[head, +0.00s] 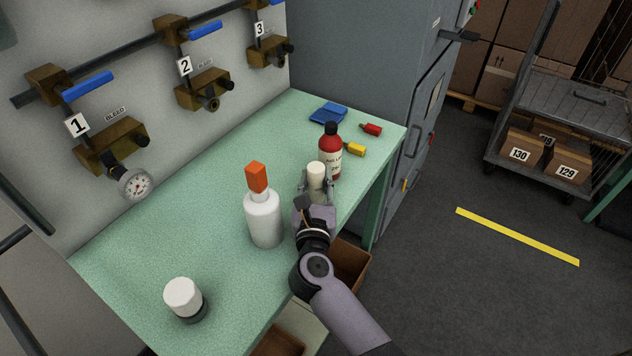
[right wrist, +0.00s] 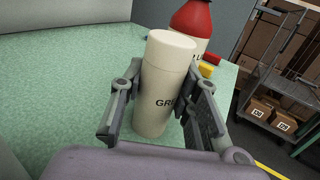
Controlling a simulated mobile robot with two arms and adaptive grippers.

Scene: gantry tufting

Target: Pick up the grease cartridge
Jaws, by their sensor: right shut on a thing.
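The grease cartridge (head: 316,174) is a cream cylinder, standing upright on the green table near its right edge. In the right wrist view the cartridge (right wrist: 166,85) shows part of a dark label beginning "GR". My right gripper (head: 317,190) is shut on the cartridge, with one finger on each side; in the right wrist view the gripper (right wrist: 163,105) has its fingers around the body. In the head view, the gripper hides the cartridge's lower part. I cannot tell whether its base touches the table. My left gripper is not in view.
A red bottle (head: 330,153) with a dark cap stands just behind the cartridge. A white bottle with an orange top (head: 263,217) stands close on the left. A white-capped jar (head: 184,298) is at the front. The left-middle of the green table (head: 190,220) is clear.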

